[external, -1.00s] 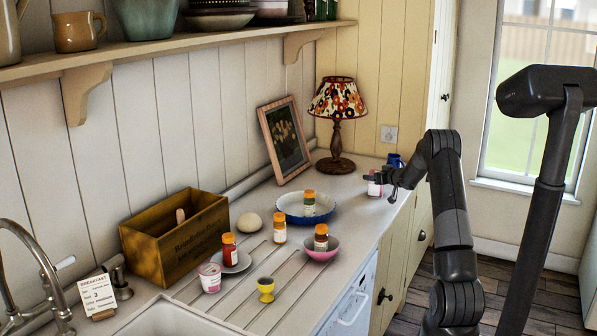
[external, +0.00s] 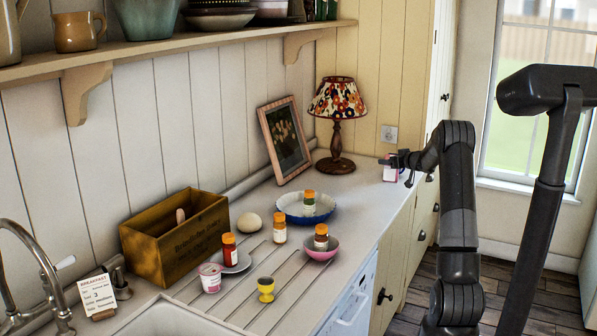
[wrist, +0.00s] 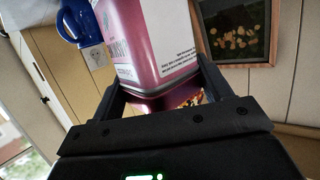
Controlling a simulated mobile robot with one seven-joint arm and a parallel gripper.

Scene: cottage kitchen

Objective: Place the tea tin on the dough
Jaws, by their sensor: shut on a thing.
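My gripper (external: 393,163) is shut on the tea tin (external: 391,174), at the far right end of the counter. In the wrist view the tin (wrist: 150,35) is a pink-maroon box with a white label, held between the two fingers of my gripper (wrist: 162,88). The external view does not clearly show how high the tin is above the counter. The dough (external: 249,223) is a pale round lump on the counter, right of the wooden box and well left of my gripper. The dough is not in the wrist view.
A blue enamel dish (external: 290,217) holding a jar lies between dough and tin. Near it are a pink bowl (external: 321,255) with a jar, more orange-capped jars, a yellow egg cup (external: 266,290), a lamp (external: 335,120) and a picture frame (external: 286,140). A blue mug (wrist: 78,20) shows near the tin.

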